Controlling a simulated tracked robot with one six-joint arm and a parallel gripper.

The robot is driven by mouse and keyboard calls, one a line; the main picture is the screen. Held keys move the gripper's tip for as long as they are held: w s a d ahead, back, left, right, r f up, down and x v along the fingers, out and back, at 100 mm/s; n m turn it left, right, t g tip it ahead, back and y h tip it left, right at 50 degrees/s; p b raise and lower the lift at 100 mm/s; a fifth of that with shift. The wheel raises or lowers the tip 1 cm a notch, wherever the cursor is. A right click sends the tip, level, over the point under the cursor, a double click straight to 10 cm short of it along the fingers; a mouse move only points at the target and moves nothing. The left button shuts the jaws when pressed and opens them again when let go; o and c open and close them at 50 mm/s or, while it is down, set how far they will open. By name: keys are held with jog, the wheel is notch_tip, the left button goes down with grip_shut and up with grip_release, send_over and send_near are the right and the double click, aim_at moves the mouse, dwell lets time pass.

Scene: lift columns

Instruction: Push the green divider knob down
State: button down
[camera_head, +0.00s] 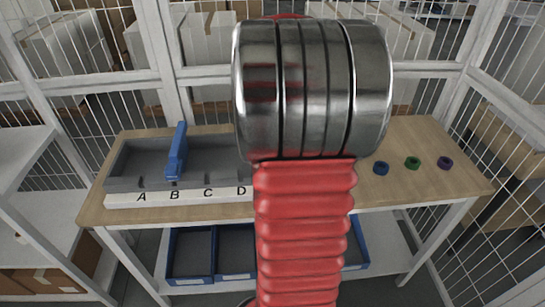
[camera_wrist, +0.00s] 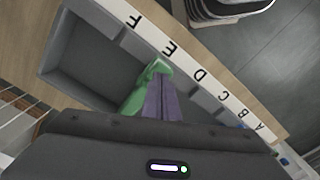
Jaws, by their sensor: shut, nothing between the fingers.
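In the wrist view the green divider (camera_wrist: 135,101) crosses the dark grey tray (camera_wrist: 88,57), with its knob end (camera_wrist: 161,67) at the lettered front strip by E. My gripper (camera_wrist: 160,84) shows as two purple-grey fingers pressed together, empty. The fingers lie right beside the green divider, just below its knob end in the picture, and cover part of it. I cannot tell whether they touch it. In the head view my arm hides the green divider and my gripper.
Blue (camera_head: 381,168), green (camera_head: 413,163) and purple (camera_head: 445,163) rings lie on the wooden table (camera_head: 440,190) at right. Blue bins (camera_head: 192,254) sit on the shelf below. White mesh fencing surrounds the table.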

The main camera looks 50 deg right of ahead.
jog(key=shift+f, duration=1.15)
jog(key=shift+r, duration=0.1)
notch_tip(320, 180, up, 9)
dwell(1.3)
dwell(0.5)
jog(key=f, duration=0.1)
jog(key=a+f+m, duration=0.1)
jog(key=f+m, duration=0.1)
jog(key=shift+a, duration=0.25)
jog(key=s+a+r+n+t, duration=0.1)
jog(key=a+n+t, duration=0.4)
jog(key=a, duration=3)
jog(key=shift+s+a+r+n+t, duration=0.2)
jog(key=shift+s+r+n+t, duration=0.15)
jog(key=shift+s, duration=0.2)
